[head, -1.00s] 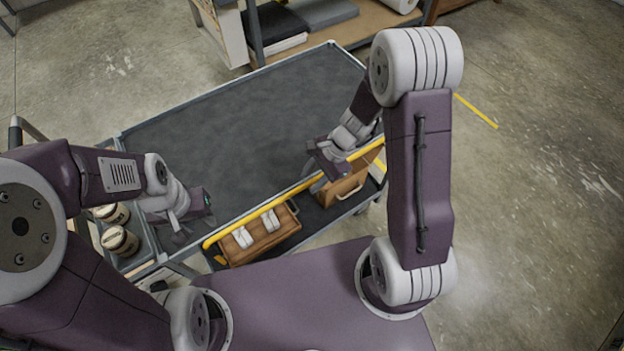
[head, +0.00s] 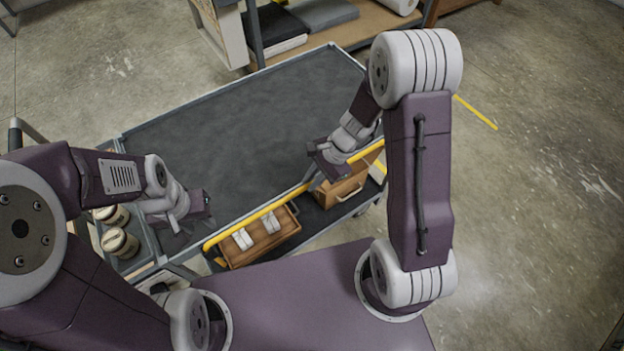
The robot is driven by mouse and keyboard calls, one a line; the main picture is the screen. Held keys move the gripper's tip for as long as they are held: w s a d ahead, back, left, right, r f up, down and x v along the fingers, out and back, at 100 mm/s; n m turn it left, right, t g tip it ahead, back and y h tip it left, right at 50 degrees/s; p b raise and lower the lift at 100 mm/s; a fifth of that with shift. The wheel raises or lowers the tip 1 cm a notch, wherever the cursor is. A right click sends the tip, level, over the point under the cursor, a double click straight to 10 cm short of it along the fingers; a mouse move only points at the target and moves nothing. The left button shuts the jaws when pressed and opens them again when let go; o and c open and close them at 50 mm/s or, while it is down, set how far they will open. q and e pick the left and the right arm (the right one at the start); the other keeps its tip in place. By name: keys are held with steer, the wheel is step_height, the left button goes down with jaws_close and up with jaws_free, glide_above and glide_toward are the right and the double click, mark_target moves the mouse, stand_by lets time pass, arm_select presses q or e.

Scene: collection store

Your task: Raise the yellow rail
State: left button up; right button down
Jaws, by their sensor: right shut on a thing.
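The yellow rail (head: 270,208) runs along the near long side of the grey cart (head: 240,115), slanting from lower left to upper right. My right gripper (head: 314,182) is shut on the yellow rail, a little right of its middle. The gripper body hides that piece of rail. My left gripper (head: 184,232) is over the near left corner of the cart, left of the rail's left end and apart from it. Its fingers are small and dark against the cart, so I cannot tell whether they are open.
A wooden tray (head: 284,233) with white items and a brown box with a handle (head: 326,198) sit on a lower shelf below the rail. Jars (head: 119,242) stand in a side bin at left. The cart top is bare. Shelving (head: 370,28) stands behind.

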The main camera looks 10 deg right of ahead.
stand_by(0.8)
step_height(320, 180, up, 14)
steer(key=p, duration=1.2)
steer(key=shift+r, duration=0.25)
steer(key=shift+w, duration=0.15)
steer(key=c, duration=1.4)
jaws_free()
steer(key=p+v, duration=0.1)
steer(key=v, duration=0.8)
